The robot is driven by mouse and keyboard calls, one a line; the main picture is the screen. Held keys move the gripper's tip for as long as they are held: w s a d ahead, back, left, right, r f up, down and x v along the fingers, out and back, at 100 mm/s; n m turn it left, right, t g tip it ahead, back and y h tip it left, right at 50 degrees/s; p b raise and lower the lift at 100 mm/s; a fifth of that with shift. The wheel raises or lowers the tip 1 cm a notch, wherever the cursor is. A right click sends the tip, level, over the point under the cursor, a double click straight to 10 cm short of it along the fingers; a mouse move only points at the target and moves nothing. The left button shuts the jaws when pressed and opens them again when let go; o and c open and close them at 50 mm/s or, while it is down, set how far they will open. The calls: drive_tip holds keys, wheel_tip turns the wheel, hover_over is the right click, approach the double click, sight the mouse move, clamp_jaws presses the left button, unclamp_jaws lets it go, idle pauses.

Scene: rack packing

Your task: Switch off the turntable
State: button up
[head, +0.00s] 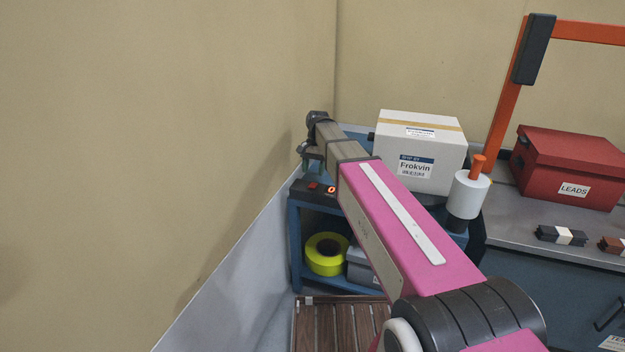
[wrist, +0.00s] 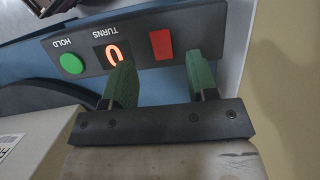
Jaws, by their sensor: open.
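The turntable's dark control panel (head: 300,192) sits on the front of the blue stand in the head view. In the wrist view the panel (wrist: 84,47) carries a red rocker switch (wrist: 162,44), a lit display (wrist: 112,54) reading 0 under "TURNS", and a green "HOLD" button (wrist: 71,63). Part of the black turntable disc (wrist: 45,98) shows beside the panel. My gripper (wrist: 158,62) is open and empty, its green fingers pointing at the panel near the red switch and display. Whether a fingertip touches the panel I cannot tell. In the head view my gripper (head: 306,163) is small above the panel.
A white carton (head: 440,152) labelled Frokvin stands behind my arm. A stretch-film roll (head: 469,194) with an orange handle is right of it. A yellow tape roll (head: 326,254) lies on the lower shelf. A red LEADS box (head: 572,165) sits on the bench. A wall is close on the left.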

sight(315, 183)
drive_tip(key=shift+v, duration=2.75)
